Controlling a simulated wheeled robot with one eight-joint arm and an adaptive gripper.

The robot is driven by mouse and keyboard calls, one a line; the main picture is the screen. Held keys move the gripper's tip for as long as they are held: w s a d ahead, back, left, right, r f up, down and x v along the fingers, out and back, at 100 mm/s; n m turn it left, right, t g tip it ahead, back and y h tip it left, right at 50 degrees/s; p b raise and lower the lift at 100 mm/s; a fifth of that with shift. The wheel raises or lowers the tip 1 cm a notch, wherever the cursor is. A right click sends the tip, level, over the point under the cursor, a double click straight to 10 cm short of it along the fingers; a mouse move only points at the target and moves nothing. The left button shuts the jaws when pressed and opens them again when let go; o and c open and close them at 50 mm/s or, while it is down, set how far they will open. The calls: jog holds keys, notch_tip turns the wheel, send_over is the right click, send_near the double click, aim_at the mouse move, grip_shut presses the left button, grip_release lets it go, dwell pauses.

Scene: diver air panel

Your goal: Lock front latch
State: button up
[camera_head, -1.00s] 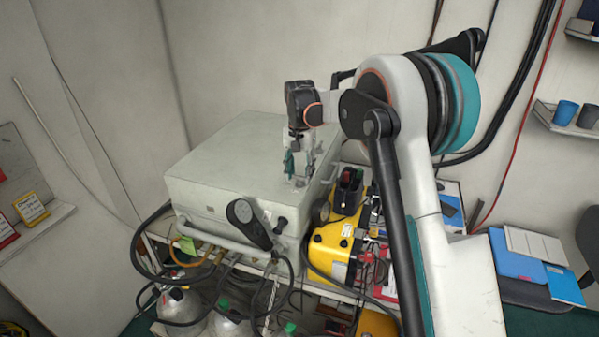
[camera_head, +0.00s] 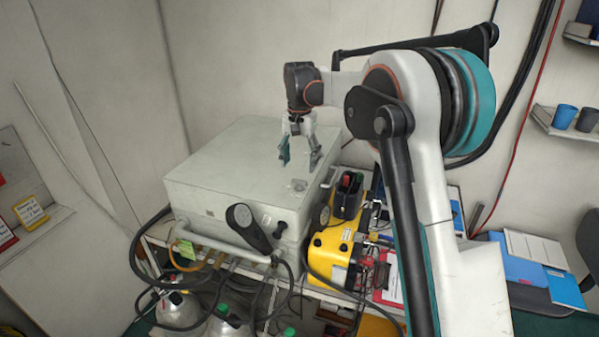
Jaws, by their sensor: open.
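The grey air panel case (camera_head: 225,172) stands with its lid down on a shelf at the middle left. Its front face (camera_head: 200,212) is towards me. A black knob (camera_head: 280,229) sits at the right of that face, and a black handset-like piece (camera_head: 243,220) hangs in front of it. The front latch is too small or hidden to make out for certain. My gripper (camera_head: 300,160) is open and empty, its fingers pointing down over the right part of the lid. I cannot tell whether the fingertips touch the lid.
A yellow unit (camera_head: 331,252) stands close to the case's right side. Hoses and a pale rail (camera_head: 215,241) run across the front. Gas cylinders (camera_head: 180,308) are below. Blue folders (camera_head: 520,262) lie at the right. The lid's left half is clear.

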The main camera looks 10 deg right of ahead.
notch_tip(320, 180, up, 6)
dwell(0.5)
jog(key=s+f+n+t+b, duration=0.2)
jog(key=s+b, duration=0.3)
jog(key=s, duration=0.5)
jog(key=s+f+n+t+b, duration=0.15)
jog(key=s+b, duration=0.35)
jog(key=s, duration=0.5)
jog(key=s+f+n+t+b, duration=0.3)
jog(key=s+f+b, duration=0.5)
jog(key=s+f, duration=1)
jog(key=shift+s+f+t, duration=0.3)
jog(key=shift+s+t, duration=0.05)
jog(key=shift+s, duration=0.5)
jog(key=shift+r+n, duration=0.1)
jog(key=shift+n, duration=0.15)
